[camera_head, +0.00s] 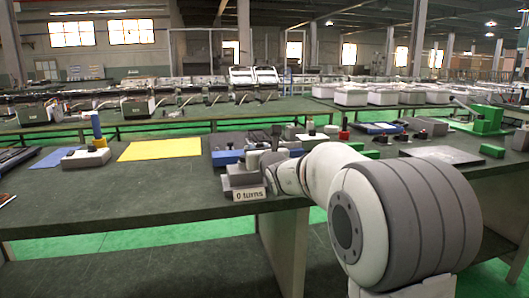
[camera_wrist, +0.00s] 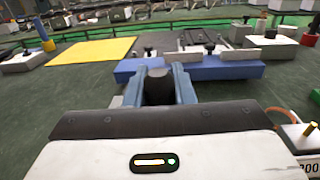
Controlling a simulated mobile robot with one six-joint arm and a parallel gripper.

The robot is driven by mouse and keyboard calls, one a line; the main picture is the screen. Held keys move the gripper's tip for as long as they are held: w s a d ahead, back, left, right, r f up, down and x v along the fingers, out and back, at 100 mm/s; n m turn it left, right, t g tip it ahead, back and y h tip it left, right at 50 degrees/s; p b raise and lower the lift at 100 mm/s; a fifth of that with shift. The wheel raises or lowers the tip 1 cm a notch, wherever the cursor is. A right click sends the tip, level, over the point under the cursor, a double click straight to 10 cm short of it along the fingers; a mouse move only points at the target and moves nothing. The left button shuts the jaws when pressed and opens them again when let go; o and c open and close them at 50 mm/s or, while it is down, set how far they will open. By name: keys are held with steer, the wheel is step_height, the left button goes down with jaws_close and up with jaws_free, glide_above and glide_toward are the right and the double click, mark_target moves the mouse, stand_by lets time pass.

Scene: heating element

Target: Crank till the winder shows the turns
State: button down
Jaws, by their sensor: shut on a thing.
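The winder (camera_head: 240,178) is a grey block at the front edge of the dark bench in the head view. Its label (camera_head: 251,194) reads "0 turns". In the wrist view, my gripper (camera_wrist: 162,72) has its two blue-grey fingers on either side of a dark crank knob (camera_wrist: 158,90) and is shut on it. My arm hides part of the winder's right side in the head view, and the crank arm under the knob cannot be made out.
A blue fixture (camera_wrist: 215,67) with black knobs lies just beyond my fingers. A yellow sheet (camera_head: 160,149) and a grey block with a blue-and-yellow post (camera_head: 87,157) stand to the left. The bench front left of the winder is clear.

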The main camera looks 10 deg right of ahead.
steer(key=shift+a+r, duration=0.3)
steer(key=shift+r, duration=0.05)
stand_by(0.3)
steer(key=c, duration=1.6)
jaws_free()
steer(key=shift+o, duration=0.6)
steer(key=shift+w+a+f, duration=0.1)
steer(key=shift+f, duration=0.05)
steer(key=shift+o, duration=1.1)
steer(key=shift+f, duration=0.15)
steer(key=s+d, duration=0.1)
steer(key=s, duration=0.6)
steer(key=shift+s+d, duration=0.25)
steer(key=shift+s, duration=0.15)
steer(key=shift+c, duration=0.4)
